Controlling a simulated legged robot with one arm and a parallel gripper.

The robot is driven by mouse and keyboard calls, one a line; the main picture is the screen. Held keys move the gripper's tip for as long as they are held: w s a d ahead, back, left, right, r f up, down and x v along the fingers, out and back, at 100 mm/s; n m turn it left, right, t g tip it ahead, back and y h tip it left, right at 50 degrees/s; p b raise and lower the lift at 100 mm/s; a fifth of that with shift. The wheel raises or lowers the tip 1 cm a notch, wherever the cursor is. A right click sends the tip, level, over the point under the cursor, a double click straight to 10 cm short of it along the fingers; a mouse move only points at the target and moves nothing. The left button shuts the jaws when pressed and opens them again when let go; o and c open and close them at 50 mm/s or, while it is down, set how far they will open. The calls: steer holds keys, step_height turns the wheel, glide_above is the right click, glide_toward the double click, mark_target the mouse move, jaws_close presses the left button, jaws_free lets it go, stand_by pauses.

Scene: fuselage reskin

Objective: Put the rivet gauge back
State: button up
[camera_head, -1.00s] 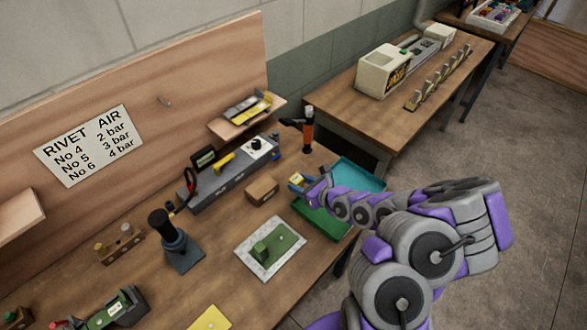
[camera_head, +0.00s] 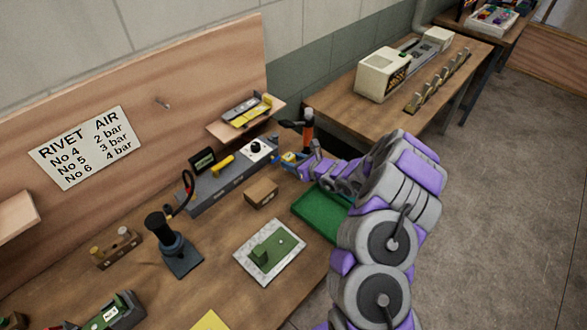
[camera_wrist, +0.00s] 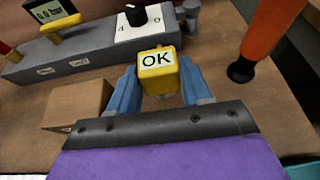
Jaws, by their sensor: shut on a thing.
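My gripper (camera_wrist: 160,95) has its blue fingers shut on the sides of a small yellow block with a white OK face, which I take for the rivet gauge (camera_wrist: 157,75). In the head view my gripper (camera_head: 291,161) is at the bench's right part, near the right end of the grey control box (camera_head: 225,183). In the wrist view the gauge appears in front of that box (camera_wrist: 100,47) and its black knob. Whether the gauge touches the bench or box is unclear.
An orange-and-black upright tool (camera_head: 308,130) stands close to the gripper. A brown box (camera_head: 261,194) lies left of it, and a green tray (camera_head: 318,215) in front. A small wall shelf (camera_head: 247,118) with yellow and grey items is above.

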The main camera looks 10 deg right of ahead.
step_height(320, 180, down, 4)
steer(key=shift+r, duration=0.3)
steer(key=o, duration=1.2)
